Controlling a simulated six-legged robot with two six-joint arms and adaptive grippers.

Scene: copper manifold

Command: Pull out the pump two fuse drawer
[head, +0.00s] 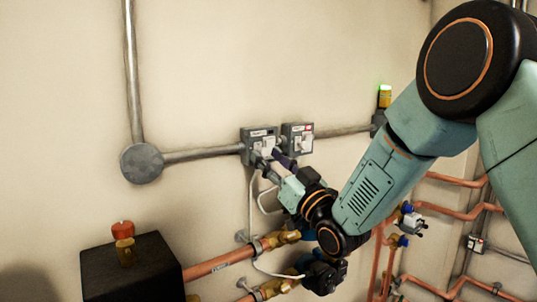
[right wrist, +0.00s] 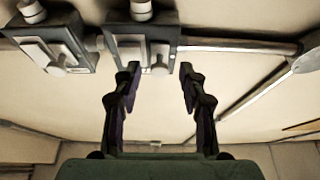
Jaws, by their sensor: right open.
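Two small grey fuse boxes are on the wall in the head view, a left one (head: 257,133) and a right one (head: 298,130), each with a pale front part. Their labels are too small to read, so I cannot tell which is pump two. My right gripper (head: 272,160) is at the front of the left box and hides its lower part. In the right wrist view that box (right wrist: 140,28) is above the open fingers (right wrist: 160,70). A pale front piece (right wrist: 160,57) shows between the fingertips; contact cannot be told. The other box (right wrist: 48,38) is to the left. My left gripper is out of view.
A conduit (head: 205,154) runs from the left box to a round junction box (head: 142,163). Copper pipes with brass valves (head: 255,247) lie below. A black block with a red-topped fitting (head: 122,232) is lower left. A green-lit device (head: 384,96) is at right.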

